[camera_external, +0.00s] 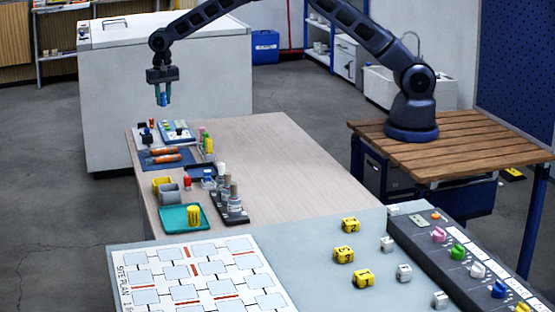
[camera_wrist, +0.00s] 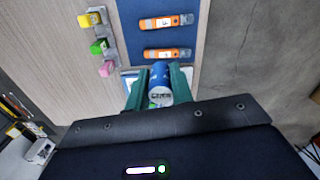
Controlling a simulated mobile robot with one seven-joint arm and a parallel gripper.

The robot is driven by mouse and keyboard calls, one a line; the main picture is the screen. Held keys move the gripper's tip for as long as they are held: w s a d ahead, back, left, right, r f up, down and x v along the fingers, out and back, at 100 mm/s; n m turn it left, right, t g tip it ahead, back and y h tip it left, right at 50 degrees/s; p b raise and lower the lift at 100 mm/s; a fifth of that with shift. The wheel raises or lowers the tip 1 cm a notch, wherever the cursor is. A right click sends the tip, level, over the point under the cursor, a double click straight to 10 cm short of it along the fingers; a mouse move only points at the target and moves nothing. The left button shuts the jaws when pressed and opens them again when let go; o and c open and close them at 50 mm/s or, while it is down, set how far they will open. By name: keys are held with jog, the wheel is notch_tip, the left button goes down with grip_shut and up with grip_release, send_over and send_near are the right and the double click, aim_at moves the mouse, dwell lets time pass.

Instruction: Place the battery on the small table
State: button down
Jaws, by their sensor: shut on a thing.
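My gripper (camera_external: 163,94) hangs above the far left end of the light wood table (camera_external: 275,160). It is shut on a blue cylinder, the battery (camera_external: 163,100), held clear of the table. In the wrist view the battery (camera_wrist: 160,72) sits between the two green fingers of my gripper (camera_wrist: 160,90), its pale marked end towards the camera. A smaller slatted wooden table (camera_external: 470,150) stands at the right with my arm's base on it. I cannot tell which table the task calls small.
Below my gripper are a blue mat (camera_external: 165,160) with orange cylinders (camera_external: 164,152), and small coloured blocks. Nearer are a teal tray (camera_external: 178,221) with a yellow cylinder and a dark rack (camera_external: 230,210) of bottles. The light table's right half is clear.

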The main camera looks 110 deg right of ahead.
notch_tip(320, 180, down, 20)
jog(key=shift+r, duration=0.1)
dwell(0.5)
jog(key=c, duration=1.2)
grip_release()
jog(key=shift+c, duration=0.2)
jog(key=shift+o, duration=0.2)
